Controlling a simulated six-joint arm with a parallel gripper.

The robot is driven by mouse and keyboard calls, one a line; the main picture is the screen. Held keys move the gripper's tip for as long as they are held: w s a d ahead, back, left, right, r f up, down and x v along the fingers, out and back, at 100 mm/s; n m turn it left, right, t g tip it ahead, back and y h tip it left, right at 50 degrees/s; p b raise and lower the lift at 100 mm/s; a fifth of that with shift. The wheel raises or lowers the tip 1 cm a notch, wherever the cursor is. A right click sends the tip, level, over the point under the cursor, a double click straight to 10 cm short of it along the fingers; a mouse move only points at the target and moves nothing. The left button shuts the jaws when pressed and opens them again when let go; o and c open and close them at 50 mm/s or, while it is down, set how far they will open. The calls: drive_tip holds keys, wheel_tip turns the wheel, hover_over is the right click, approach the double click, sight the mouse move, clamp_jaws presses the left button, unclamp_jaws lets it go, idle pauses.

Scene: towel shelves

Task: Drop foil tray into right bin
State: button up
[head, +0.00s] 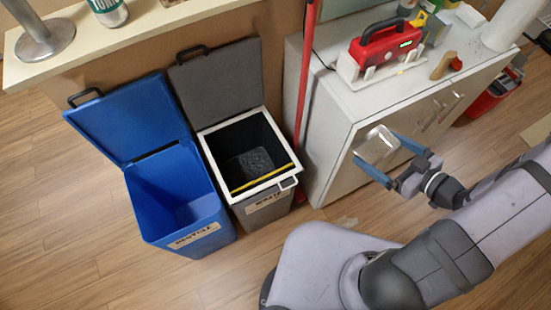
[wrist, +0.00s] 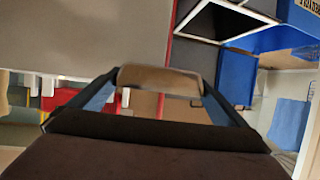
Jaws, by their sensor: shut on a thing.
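The foil tray (head: 378,140) is a shiny, pale, shallow tray held in the air in front of the white cabinet. My gripper (head: 375,148) has its two blue fingers on either side of the tray and is shut on it. In the wrist view, the tray (wrist: 160,76) spans between the fingertips. The right bin (head: 208,143) is dark grey with a white rim, and its lid is tipped back open. My gripper is to the right of this bin, apart from it. A dark lump shows inside the bin, and its label is hard to read.
A blue bin (head: 155,235) with its lid open stands left of the right bin. A red pole (head: 305,75) stands between the right bin and the cabinet (head: 330,150). A red device (head: 385,48) sits on the cabinet top.

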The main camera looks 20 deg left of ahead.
wheel_tip(320, 180, up, 18)
drive_tip(key=a+p, duration=0.2)
drive_tip(key=p, duration=1.4)
drive_tip(key=s+a+f+n+g+y+b, duration=0.1)
drive_tip(key=s+a+f+n+g+b, duration=0.25)
drive_tip(key=a+f+b, duration=0.5)
drive_tip(key=s+a+f+n+g+y+b, duration=0.1)
drive_tip(key=s+a+f+n+g+b, duration=0.35)
drive_tip(key=a, duration=0.75)
drive_tip(key=s+a+f+n+g+h+b, duration=0.1)
drive_tip(key=s+a+f+n+g+b, duration=0.3)
drive_tip(key=s+a+f+b, duration=0.7)
drive_tip(key=s+a+f+n+g+h+b, duration=0.2)
drive_tip(key=s+a+f+n+g+b, duration=0.15)
drive_tip(key=s+a+f+b, duration=0.8)
drive_tip(key=w+a+r+m+y, duration=0.1)
drive_tip(key=w+a+r+m, duration=0.15)
drive_tip(key=a, duration=0.75)
drive_tip(key=w+a+r+m+t+y, duration=0.1)
drive_tip(key=w+a+m+t+y, duration=0.1)
drive_tip(key=w+a+m+t, duration=0.2)
drive_tip(key=shift+w+r+t, duration=0.25)
drive_tip(key=shift+w+t, duration=0.7)
drive_tip(key=shift+w, duration=1.1)
drive_tip(key=shift+f+b, duration=0.15)
drive_tip(key=shift+b, duration=0.25)
